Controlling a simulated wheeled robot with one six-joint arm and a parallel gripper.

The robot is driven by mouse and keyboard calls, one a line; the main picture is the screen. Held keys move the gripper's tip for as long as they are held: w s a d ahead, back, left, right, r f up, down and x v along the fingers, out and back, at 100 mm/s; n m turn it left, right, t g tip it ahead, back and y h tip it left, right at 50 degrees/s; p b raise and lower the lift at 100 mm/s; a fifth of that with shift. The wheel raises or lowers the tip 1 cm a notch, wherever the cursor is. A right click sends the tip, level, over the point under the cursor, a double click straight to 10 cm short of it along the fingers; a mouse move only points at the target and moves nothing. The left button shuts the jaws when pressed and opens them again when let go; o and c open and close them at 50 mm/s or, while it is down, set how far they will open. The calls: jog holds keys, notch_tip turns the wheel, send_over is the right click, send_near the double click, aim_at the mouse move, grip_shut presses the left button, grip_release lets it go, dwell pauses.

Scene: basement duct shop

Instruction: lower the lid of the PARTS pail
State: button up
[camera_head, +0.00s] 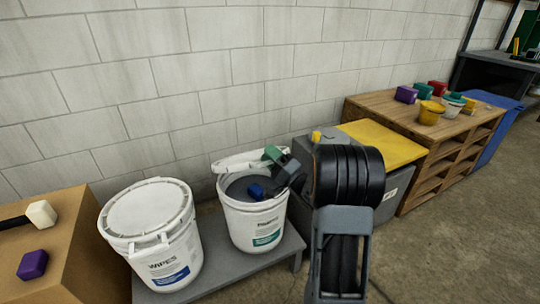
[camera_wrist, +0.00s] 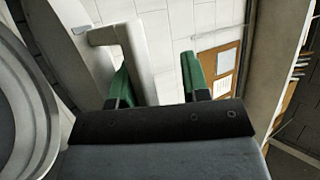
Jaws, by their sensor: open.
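The PARTS pail (camera_head: 258,226) is a white bucket with a green label on a low grey platform. Its lid (camera_head: 236,163) is raised at the back of the rim, seen nearly edge-on. A blue block (camera_head: 256,191) shows inside the pail. My gripper (camera_head: 274,158) is at the right part of the raised lid, above the pail's back rim. In the wrist view its green fingers (camera_wrist: 158,78) are apart, with a pale bar (camera_wrist: 138,52), apparently part of the lid, between them near the left finger. Whether they touch is unclear.
A closed white WIPES pail (camera_head: 165,250) stands to the left on the platform (camera_head: 222,268). A cardboard box (camera_head: 75,262) with blocks is at far left. A grey bin with a yellow lid (camera_head: 384,142) and a wooden crate stand (camera_head: 440,160) are right. A block wall is close behind.

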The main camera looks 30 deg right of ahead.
jog(key=p+v, duration=0.1)
jog(key=v, duration=1.2)
jog(key=shift+s+d, duration=0.15)
jog(key=shift+s, duration=0.1)
jog(key=shift+f, duration=0.1)
